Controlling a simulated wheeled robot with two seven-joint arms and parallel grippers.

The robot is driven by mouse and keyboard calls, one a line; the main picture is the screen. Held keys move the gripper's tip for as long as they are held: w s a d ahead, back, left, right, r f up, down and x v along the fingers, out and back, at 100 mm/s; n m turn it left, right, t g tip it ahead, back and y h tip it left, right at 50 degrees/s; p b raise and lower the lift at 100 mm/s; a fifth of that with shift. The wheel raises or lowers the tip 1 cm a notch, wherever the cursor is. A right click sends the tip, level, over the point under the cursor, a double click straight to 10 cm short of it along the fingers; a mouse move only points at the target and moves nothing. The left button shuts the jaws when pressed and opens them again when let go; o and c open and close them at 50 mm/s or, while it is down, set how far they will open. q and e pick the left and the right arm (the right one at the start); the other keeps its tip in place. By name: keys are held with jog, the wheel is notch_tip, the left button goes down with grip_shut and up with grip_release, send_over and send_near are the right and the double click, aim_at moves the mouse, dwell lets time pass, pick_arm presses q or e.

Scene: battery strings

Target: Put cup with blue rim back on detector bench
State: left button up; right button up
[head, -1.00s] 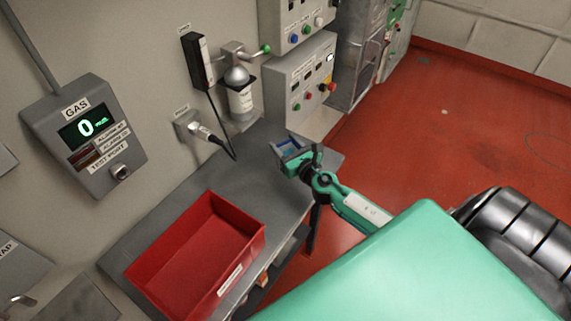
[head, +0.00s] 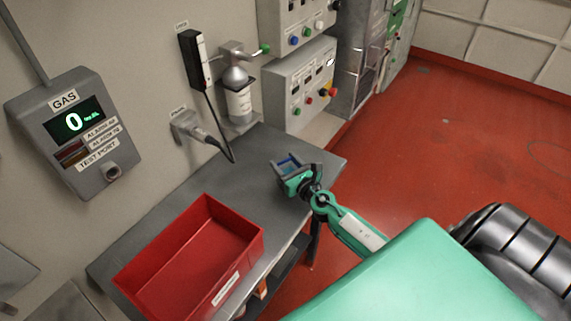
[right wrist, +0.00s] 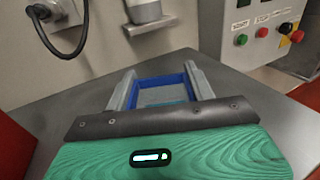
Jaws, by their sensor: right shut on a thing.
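The cup with the blue rim (right wrist: 160,82) is between the fingers of my right gripper (right wrist: 158,88) in the right wrist view. Its blue rim is square, with a grey inside. In the head view the cup (head: 288,162) shows small between the fingers of my right gripper (head: 289,168), which is shut on it. The cup is over the right part of the grey detector bench (head: 190,192). I cannot tell whether its base touches the top. My left gripper is not in view.
A red bin (head: 238,238) sits on the front left of the bench. A wall dispenser (head: 238,95), a cable plug (head: 200,133) and control boxes (head: 300,92) line the back wall. A gas panel (head: 85,135) hangs at left. The bench top around the gripper is clear.

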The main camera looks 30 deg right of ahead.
jog(key=shift+f, duration=0.25)
jog(key=o, duration=1.2)
jog(key=shift+r, duration=0.1)
jog(key=shift+r, duration=0.25)
jog(key=shift+s+f, duration=0.2)
jog(key=shift+s, duration=0.05)
jog(key=s+b, duration=0.2)
jog(key=s, duration=0.9)
jog(key=shift+b, duration=0.4)
jog(key=shift+s+r, duration=0.1)
jog(key=shift+s, duration=0.15)
